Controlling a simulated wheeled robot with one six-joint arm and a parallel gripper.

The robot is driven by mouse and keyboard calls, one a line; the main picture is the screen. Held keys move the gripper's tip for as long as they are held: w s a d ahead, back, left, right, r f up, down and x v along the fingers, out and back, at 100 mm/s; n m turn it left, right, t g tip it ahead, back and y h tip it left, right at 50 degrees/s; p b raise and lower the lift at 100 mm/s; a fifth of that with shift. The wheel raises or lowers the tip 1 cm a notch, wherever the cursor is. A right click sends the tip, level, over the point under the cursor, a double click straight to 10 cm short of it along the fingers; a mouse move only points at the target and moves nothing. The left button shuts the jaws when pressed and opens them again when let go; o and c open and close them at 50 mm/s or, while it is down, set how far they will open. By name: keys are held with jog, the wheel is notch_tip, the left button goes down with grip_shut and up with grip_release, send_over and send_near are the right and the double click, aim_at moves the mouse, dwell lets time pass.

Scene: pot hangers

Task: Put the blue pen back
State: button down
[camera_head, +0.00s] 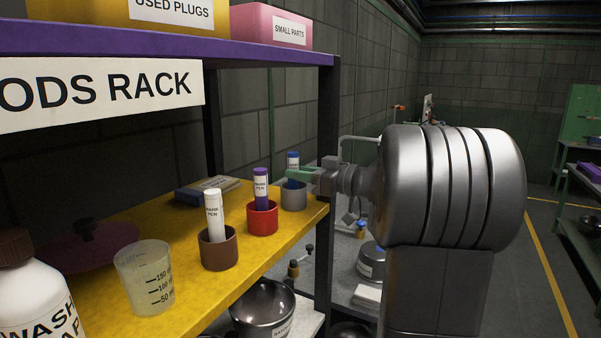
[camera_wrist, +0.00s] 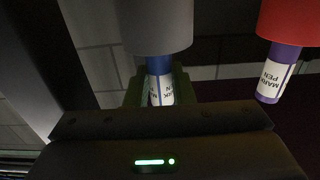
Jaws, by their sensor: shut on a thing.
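The blue pen (camera_head: 293,157) has a blue cap and a white label. It is upright at the grey cup (camera_head: 293,197), the farthest cup on the yellow shelf. My gripper (camera_head: 302,174) comes from the right and is shut on the pen just above the cup rim. In the wrist view, which looks upside down, the pen (camera_wrist: 160,78) runs from between my fingers to the mouth of the grey cup (camera_wrist: 155,25). Its lower end is hidden there, seemingly inside the cup; I cannot tell how deep.
A red cup (camera_head: 263,219) with a purple pen (camera_head: 261,187) stands close by. A brown cup (camera_head: 219,255) with a white pen (camera_head: 214,215) is nearer. A measuring beaker (camera_head: 146,277) and white bottle (camera_head: 35,305) stand left. A rack post (camera_head: 328,160) rises by the shelf's right end.

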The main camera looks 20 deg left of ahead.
jog(key=shift+f, duration=0.15)
jog(key=c, duration=1.2)
grip_release()
jog(key=shift+c, duration=0.2)
jog(key=shift+r, duration=0.2)
jog(key=s+d+b, duration=0.1)
jog(key=d+b, duration=0.2)
jog(key=d, duration=0.9)
jog(key=shift+a, duration=0.1)
